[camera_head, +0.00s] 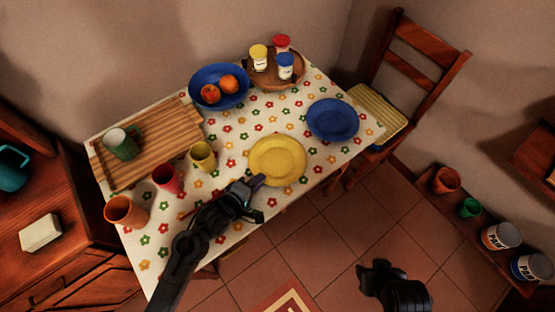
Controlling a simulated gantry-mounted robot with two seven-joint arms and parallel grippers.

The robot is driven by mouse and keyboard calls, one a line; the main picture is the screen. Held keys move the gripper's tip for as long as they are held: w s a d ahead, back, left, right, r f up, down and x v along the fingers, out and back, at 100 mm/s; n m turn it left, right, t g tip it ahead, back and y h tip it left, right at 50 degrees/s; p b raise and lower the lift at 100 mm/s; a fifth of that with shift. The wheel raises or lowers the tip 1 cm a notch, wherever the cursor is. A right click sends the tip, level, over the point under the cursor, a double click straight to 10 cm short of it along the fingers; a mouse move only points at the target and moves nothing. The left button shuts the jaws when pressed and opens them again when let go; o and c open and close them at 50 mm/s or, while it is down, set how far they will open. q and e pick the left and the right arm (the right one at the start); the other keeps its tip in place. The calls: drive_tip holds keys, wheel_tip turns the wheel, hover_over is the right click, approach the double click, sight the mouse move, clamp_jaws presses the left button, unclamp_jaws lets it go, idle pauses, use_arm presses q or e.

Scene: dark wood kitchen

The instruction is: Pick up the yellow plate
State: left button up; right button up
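The yellow plate (278,161) lies flat on the flowered tablecloth (229,117), near the table's front edge. My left gripper (258,196) is just in front of the plate's lower left rim. Its fingers look spread apart, with nothing visible between them. I cannot tell whether a fingertip touches the rim. My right gripper (372,268) is over the tiled floor, away from the table. Its fingers are small and dark, and I cannot tell how far apart they are.
A blue plate (333,119) lies right of the yellow plate. A yellow cup (203,156), a red cup (167,178) and an orange cup (125,211) stand to the left. A blue bowl (218,87) with fruit and a wooden tray (276,75) with jars are behind. A chair (407,85) stands at right.

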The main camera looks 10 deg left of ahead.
use_arm(q)
clamp_jaws()
drive_tip(key=shift+r, duration=0.15)
drive_tip(key=shift+r+p, duration=0.4)
drive_tip(key=shift+r, duration=0.2)
drive_tip(key=r, duration=0.1)
drive_tip(key=r+p, duration=0.1)
drive_tip(key=r, duration=0.1)
drive_tip(key=shift+s+d+r, duration=0.1)
drive_tip(key=shift+d+r, duration=0.05)
drive_tip(key=shift+d, duration=0.1)
drive_tip(key=s+d+r+p, duration=0.3)
drive_tip(key=s+d+r, duration=0.1)
drive_tip(key=d+r, duration=0.4)
drive_tip(key=w+a+r+n+t+y, duration=0.1)
drive_tip(key=w+a+r+n+y, duration=0.15)
drive_tip(key=a, duration=0.65)
drive_tip(key=w+a+r+n+y, duration=0.2)
drive_tip(key=w+a+r+y, duration=0.15)
drive_tip(key=a, duration=0.45)
drive_tip(key=s+r+p, duration=0.3)
drive_tip(key=r+p, duration=2.3)
drive_tip(key=p, duration=0.9)
drive_tip(key=shift+s+a+h, duration=0.15)
drive_tip(key=shift+a+h, duration=0.05)
drive_tip(key=shift+h, duration=0.1)
